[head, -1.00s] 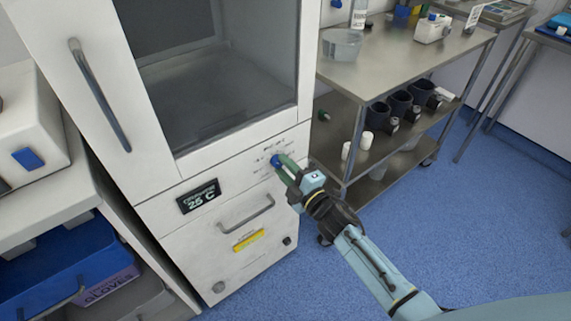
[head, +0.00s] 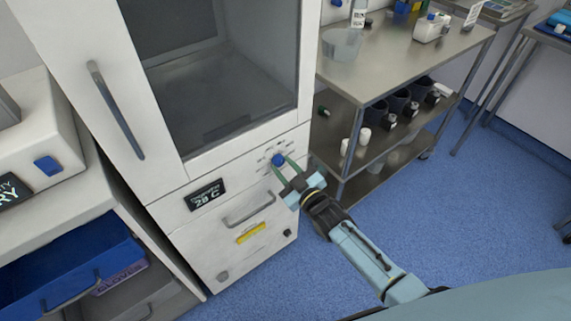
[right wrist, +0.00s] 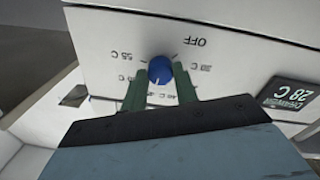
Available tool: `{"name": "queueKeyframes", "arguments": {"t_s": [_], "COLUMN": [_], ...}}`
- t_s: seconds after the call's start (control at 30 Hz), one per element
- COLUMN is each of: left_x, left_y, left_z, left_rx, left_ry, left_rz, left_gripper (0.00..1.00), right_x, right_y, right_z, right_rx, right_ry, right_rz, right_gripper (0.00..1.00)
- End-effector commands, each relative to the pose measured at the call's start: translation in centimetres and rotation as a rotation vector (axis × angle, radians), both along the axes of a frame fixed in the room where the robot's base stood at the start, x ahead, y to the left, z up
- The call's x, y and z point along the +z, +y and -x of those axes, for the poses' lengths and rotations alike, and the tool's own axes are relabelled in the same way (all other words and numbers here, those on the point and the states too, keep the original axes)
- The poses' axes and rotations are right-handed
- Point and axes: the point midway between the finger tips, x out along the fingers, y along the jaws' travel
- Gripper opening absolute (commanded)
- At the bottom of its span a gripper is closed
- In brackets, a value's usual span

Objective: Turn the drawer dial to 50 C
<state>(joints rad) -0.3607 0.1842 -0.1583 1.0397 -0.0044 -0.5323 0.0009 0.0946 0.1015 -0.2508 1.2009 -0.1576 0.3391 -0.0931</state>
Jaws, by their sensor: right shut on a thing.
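The blue drawer dial (head: 278,160) is on the white cabinet's front panel, above the drawer handle. It also shows in the right wrist view (right wrist: 160,70), ringed by printed marks, among them OFF and 55 C. My right gripper (head: 282,166) is shut on the dial, with one green finger on each side of it in the right wrist view (right wrist: 160,80). The black drawer display (head: 206,194) reads 28 C. It also shows in the right wrist view (right wrist: 290,97). My left gripper is not in view.
The drawer handle (head: 249,209) and a yellow label (head: 250,233) are below the dial. A metal cart (head: 390,75) with cups and containers stands close on the right. A counter with a blue drawer (head: 70,265) is on the left. Blue floor is open at right.

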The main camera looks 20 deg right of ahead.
Motion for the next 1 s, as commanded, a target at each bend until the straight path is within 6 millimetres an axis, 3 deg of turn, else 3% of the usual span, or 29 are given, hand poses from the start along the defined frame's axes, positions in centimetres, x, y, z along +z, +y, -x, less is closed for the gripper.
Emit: {"name": "queueKeyframes", "arguments": {"t_s": [0.5, 1.0], "left_x": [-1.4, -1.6], "left_y": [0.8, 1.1], "left_z": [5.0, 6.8], "left_rx": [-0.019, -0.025], "left_ry": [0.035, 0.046], "left_rz": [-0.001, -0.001], "left_gripper": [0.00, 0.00], "right_x": [0.1, 0.1], "right_y": [0.0, 0.1], "right_z": [0.1, 0.1], "right_rx": [0.000, -0.001], "right_ry": [0.165, 0.265], "right_rz": [-0.454, -0.731], "right_gripper": [0.06, 0.06]}}
